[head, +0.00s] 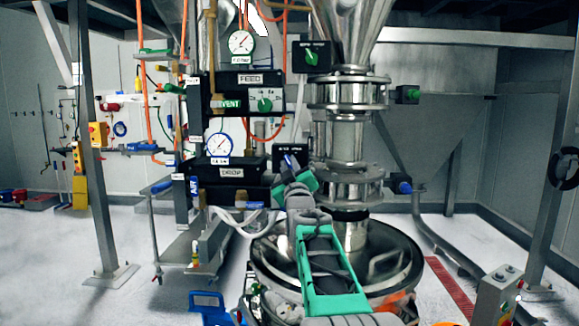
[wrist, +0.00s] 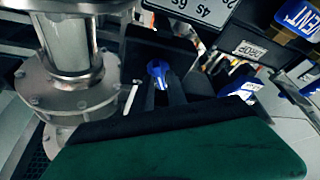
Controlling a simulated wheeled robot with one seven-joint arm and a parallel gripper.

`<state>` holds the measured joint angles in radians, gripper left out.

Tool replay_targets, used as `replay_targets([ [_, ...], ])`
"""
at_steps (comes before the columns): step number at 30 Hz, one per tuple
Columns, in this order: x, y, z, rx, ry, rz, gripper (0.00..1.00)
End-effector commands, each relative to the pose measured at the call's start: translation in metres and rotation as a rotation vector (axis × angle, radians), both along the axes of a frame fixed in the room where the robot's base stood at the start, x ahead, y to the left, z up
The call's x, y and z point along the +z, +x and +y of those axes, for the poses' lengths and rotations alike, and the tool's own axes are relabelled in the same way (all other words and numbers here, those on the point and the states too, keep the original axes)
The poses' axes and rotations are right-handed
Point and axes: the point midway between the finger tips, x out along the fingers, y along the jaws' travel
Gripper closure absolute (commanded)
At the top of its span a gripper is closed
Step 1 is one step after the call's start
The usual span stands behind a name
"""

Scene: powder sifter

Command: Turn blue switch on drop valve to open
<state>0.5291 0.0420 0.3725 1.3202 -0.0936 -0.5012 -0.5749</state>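The blue switch (wrist: 158,72) is a round blue knob with a pale mark on a black box, upper middle of the wrist view. In the head view the switch (head: 290,160) shows on a small black box right of the black DROP unit (head: 231,172). My gripper (wrist: 164,88) is right at the switch, its two dark fingers pointing at it with a narrow gap between them. The knob's lower part shows at the fingertips; whether they touch or grip it I cannot tell. In the head view my gripper (head: 292,172) largely hides the fingers.
A steel pipe with flanges (wrist: 75,85) stands close left of my gripper in the wrist view. Above DROP are a FEED unit (head: 249,79) and boxes with green switches (head: 311,57). A large steel drum (head: 395,255) is below my arm.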

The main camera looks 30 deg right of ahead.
Motion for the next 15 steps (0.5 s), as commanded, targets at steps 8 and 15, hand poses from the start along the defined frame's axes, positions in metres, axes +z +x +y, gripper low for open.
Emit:
replay_targets([
  [8,0.0001,-0.0001,0.0000,0.000,0.000,0.000,1.00],
  [15,0.0001,-0.0002,0.0001,0.000,0.000,0.000,1.00],
])
